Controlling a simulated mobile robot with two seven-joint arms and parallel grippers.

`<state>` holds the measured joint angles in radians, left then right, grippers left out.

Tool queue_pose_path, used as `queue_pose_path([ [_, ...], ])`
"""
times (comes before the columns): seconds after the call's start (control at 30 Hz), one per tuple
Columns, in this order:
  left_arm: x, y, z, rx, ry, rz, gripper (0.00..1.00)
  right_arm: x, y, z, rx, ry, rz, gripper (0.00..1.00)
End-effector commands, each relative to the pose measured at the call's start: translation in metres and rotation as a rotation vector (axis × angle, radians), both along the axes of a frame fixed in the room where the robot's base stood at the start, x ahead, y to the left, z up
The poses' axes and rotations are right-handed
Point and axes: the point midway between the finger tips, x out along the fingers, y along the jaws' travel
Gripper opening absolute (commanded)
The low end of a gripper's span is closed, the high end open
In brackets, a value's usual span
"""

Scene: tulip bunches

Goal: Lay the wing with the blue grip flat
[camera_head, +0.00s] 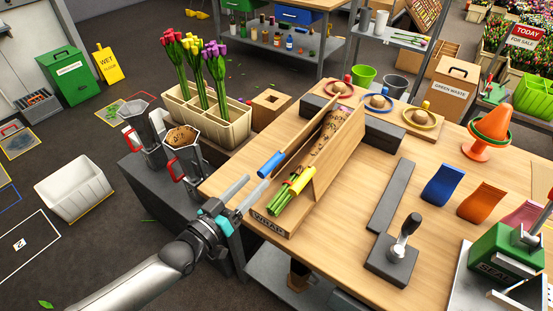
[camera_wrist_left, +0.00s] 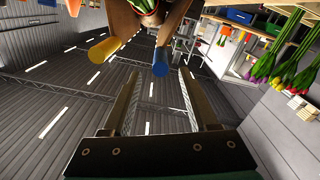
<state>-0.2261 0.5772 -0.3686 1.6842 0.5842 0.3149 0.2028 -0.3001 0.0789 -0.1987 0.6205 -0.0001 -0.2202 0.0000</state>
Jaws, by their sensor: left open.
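The wrap station (camera_head: 268,222) is a wooden cradle at the table's left edge. Its left wing (camera_head: 306,133) stands raised and carries the blue grip (camera_head: 270,164). Its other wing (camera_head: 338,154) is also raised, with the yellow grip (camera_head: 299,179). Wrapped stems (camera_head: 286,198) lie between the wings. My left gripper (camera_head: 257,182) is open and empty, just short of the blue grip. In the left wrist view the blue grip (camera_wrist_left: 160,62) is just beyond my open fingers (camera_wrist_left: 159,76); the yellow grip (camera_wrist_left: 104,50) is to the left. My right gripper is not in view.
A dark stand with metal pots (camera_head: 178,143) and a planter of tulips (camera_head: 207,118) are left of the table. A dark stamp (camera_head: 400,250), colored pouches (camera_head: 482,201) and a green sealer (camera_head: 497,250) stand to the right. Bare table lies between station and dark bar (camera_head: 391,196).

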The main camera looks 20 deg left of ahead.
Motion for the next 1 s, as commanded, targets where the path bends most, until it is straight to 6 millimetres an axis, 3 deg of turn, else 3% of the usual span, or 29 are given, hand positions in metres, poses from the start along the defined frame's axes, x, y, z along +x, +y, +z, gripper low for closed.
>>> queue_pose_path([
  [0.5, 0.078, -0.028, 0.0, 0.002, -0.002, 0.0, 0.59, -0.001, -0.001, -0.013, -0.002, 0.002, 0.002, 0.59],
  [0.7, 0.094, -0.034, 0.0, 0.002, 0.0, 0.001, 0.59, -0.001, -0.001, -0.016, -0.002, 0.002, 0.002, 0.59],
  [1.0, 0.098, -0.035, -0.001, 0.003, 0.001, 0.0, 0.59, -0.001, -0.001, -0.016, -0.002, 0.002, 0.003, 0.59],
])
